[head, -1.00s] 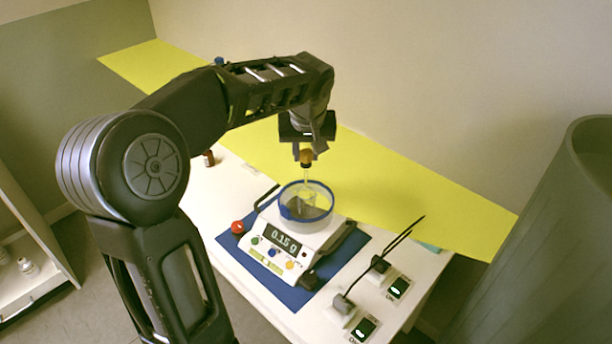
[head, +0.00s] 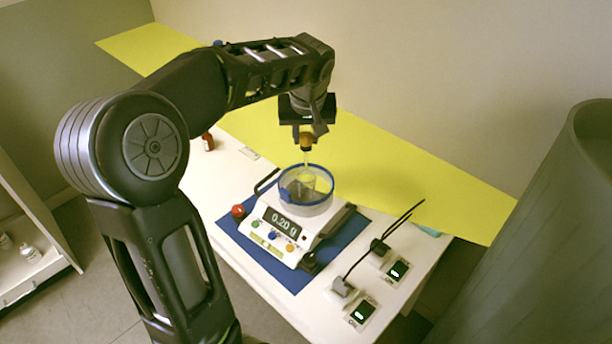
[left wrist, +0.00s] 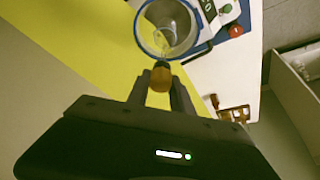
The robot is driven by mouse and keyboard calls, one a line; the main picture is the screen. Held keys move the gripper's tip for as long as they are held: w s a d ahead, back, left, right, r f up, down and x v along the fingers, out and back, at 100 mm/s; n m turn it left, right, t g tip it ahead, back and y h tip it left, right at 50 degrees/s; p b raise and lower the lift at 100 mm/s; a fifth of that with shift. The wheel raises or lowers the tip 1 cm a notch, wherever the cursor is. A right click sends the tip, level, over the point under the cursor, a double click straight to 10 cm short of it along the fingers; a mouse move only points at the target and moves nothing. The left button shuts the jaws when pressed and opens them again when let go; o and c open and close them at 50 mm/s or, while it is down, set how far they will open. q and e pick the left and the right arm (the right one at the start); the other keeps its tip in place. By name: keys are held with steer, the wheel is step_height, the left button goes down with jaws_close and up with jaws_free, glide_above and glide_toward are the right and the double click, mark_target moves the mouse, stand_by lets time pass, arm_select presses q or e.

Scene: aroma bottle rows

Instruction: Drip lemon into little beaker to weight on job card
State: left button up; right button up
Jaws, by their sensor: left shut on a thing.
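My left gripper (head: 306,136) is shut on the orange-brown bulb of a dropper (head: 306,143), also in the left wrist view (left wrist: 160,78). The dropper points down, its clear tube over the little beaker (head: 307,184). The clear beaker stands inside a round blue-rimmed draft shield (head: 322,205) on the scale. I cannot tell whether the tip is inside the beaker. The white scale (head: 290,246) reads 0.20 g on its dark display (head: 280,222). The lemon bottle and job card are not clearly identifiable. My right gripper is not in view.
The scale sits on a blue mat (head: 293,285) on a white table (head: 200,180). A small brown bottle (head: 208,141) stands at the table's back left. A red knob (head: 238,211) is left of the scale. Plugs with cords (head: 342,287) lie right. A grey cylinder (head: 540,230) stands far right.

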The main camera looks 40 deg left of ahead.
arm_select(q)
steer(key=shift+r+p, duration=1.35)
steer(key=shift+r, duration=0.7)
steer(key=shift+f, duration=0.1)
stand_by(1.5)
steer(key=shift+f+b, duration=1.85)
steer(key=shift+f, duration=0.1)
steer(key=shift+o, duration=0.3)
jaws_close()
